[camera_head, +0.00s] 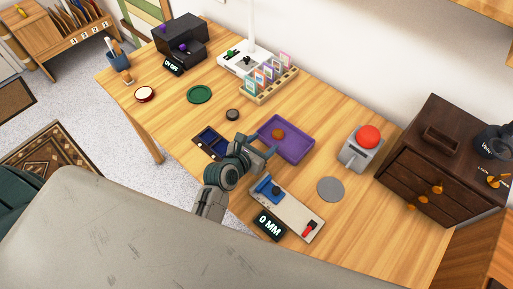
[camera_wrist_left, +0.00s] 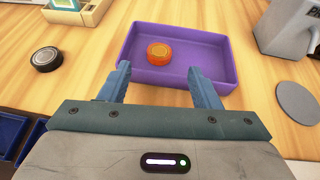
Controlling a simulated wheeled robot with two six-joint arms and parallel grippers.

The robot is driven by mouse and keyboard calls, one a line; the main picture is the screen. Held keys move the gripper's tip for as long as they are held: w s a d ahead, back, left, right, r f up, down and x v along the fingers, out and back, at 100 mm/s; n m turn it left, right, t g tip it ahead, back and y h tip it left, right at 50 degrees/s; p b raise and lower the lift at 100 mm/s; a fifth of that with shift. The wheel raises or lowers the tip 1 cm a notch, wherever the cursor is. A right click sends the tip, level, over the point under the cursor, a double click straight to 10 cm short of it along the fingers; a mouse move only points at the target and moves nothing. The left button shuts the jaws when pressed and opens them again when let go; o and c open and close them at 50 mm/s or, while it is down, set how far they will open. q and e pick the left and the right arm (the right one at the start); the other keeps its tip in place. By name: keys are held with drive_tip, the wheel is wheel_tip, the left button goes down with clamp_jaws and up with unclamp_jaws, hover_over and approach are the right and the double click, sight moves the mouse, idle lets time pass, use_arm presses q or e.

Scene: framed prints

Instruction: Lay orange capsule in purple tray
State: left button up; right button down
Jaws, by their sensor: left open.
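The orange capsule (camera_head: 278,134) lies inside the purple tray (camera_head: 310,151), towards its left part. In the left wrist view the capsule (camera_wrist_left: 160,53) is a short round disc resting on the floor of the tray (camera_wrist_left: 228,50), close to its left wall. My left gripper (camera_head: 266,147) is at the tray's near left edge. In the left wrist view its two blue fingers (camera_wrist_left: 162,80) are spread apart with nothing between them, and the capsule is beyond the tips. My right gripper is not in view.
A black disc (camera_head: 233,114) lies left of the tray. A dark blue box (camera_head: 209,141) is beside my left arm. A grey device with a red button (camera_head: 368,137) stands right of the tray, near a grey disc (camera_head: 330,189). A gauge board (camera_head: 288,207) lies in front.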

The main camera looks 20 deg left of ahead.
use_arm(q)
drive_tip(key=shift+v, duration=1.8)
